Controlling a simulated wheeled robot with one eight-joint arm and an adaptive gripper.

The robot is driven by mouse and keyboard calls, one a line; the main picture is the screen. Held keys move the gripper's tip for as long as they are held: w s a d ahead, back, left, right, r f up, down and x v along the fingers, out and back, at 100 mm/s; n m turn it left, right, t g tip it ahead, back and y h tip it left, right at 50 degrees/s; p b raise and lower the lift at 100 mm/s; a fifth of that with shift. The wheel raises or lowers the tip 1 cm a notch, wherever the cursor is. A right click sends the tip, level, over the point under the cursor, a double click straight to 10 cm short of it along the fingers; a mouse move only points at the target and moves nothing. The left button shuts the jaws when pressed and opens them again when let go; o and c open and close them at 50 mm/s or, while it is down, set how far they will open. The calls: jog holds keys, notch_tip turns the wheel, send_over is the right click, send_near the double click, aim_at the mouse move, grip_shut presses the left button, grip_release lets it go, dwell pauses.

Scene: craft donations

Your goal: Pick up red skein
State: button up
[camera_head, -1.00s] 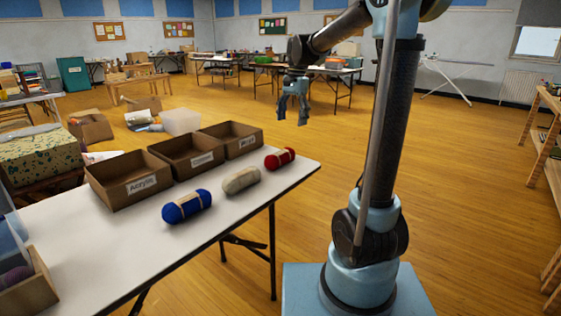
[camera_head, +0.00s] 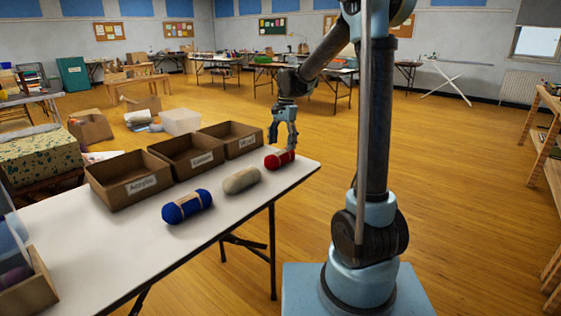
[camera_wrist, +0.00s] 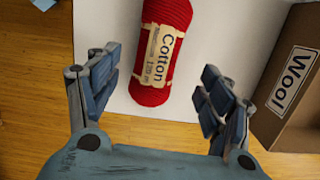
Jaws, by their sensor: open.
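The red skein (camera_head: 280,160) lies on the white table (camera_head: 245,215) near its far right corner, with a paper band around it. In the wrist view the red skein (camera_wrist: 150,85) shows between and ahead of the fingers, its band reading "Cotton". My gripper (camera_head: 283,145) hangs pointing down just above the skein. In the wrist view my gripper (camera_wrist: 160,90) is open, with one finger on each side and nothing held. The fingers appear clear of the skein, with a gap on both sides.
A cream skein (camera_head: 241,180) and a blue skein (camera_head: 187,206) lie left of the red one. Several open brown boxes stand in a row behind. The box labelled "Wool" (camera_wrist: 285,95) is close to my right finger in the wrist view. The table edge is near the red skein.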

aim_at(281, 151)
jog(key=shift+s+a+f, duration=0.1)
jog(key=shift+s+f, duration=0.15)
jog(key=shift+f, duration=0.85)
jog(key=shift+s+a+f, duration=0.1)
jog(key=shift+s+f, duration=0.1)
jog(key=shift+f, duration=0.9)
jog(key=shift+s+a+f, duration=0.1)
jog(key=shift+s+f, duration=0.15)
jog(key=shift+f, duration=0.85)
jog(key=shift+c, duration=0.5)
jog(key=c, duration=1.1)
